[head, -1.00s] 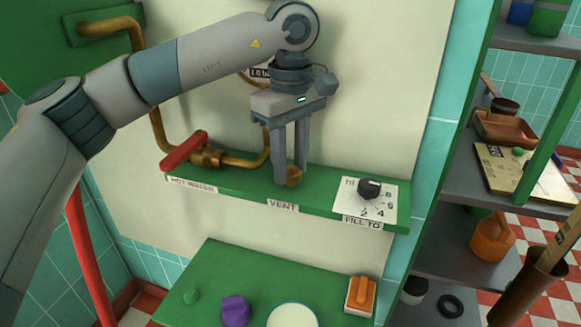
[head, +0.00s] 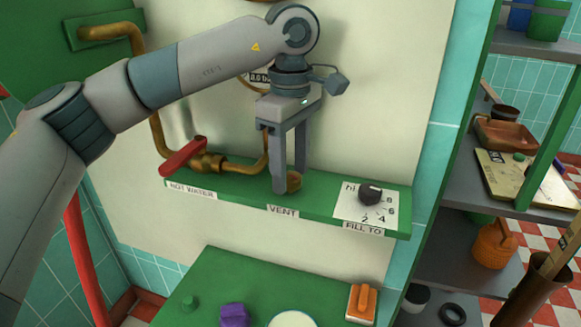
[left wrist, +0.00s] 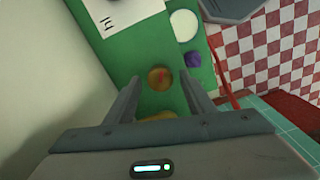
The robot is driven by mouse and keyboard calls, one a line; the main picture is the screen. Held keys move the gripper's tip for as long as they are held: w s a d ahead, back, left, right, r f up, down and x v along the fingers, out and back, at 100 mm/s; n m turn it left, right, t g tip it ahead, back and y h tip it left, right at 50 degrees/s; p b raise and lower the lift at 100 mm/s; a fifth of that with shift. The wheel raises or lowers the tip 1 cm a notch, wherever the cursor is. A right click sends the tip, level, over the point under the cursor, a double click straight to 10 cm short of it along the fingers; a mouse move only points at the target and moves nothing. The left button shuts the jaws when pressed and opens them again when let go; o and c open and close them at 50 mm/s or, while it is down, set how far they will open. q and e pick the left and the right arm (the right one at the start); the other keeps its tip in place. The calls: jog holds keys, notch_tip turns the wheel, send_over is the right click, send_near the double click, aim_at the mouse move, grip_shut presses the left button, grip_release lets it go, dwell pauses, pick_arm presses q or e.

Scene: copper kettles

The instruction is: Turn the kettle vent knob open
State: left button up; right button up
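The vent knob (head: 294,182) is a small round brass knob on the green shelf, above the VENT label (head: 283,211). It also shows in the left wrist view (left wrist: 160,78), with a reddish mark on its top. My left gripper (head: 289,181) points down at the knob, its fingers on either side; it also shows in the left wrist view (left wrist: 160,80). It is open, with a visible gap between the knob and each finger there. One finger partly hides the knob in the head view. My right gripper is in neither view.
A red lever (head: 183,157) on a brass pipe (head: 207,164) stands left of the knob. A black dial (head: 370,193) on a white card is to the right. The cream wall rises close behind. A lower green table (head: 222,268) holds several small things.

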pick_arm(q)
jog(key=shift+m, duration=0.3)
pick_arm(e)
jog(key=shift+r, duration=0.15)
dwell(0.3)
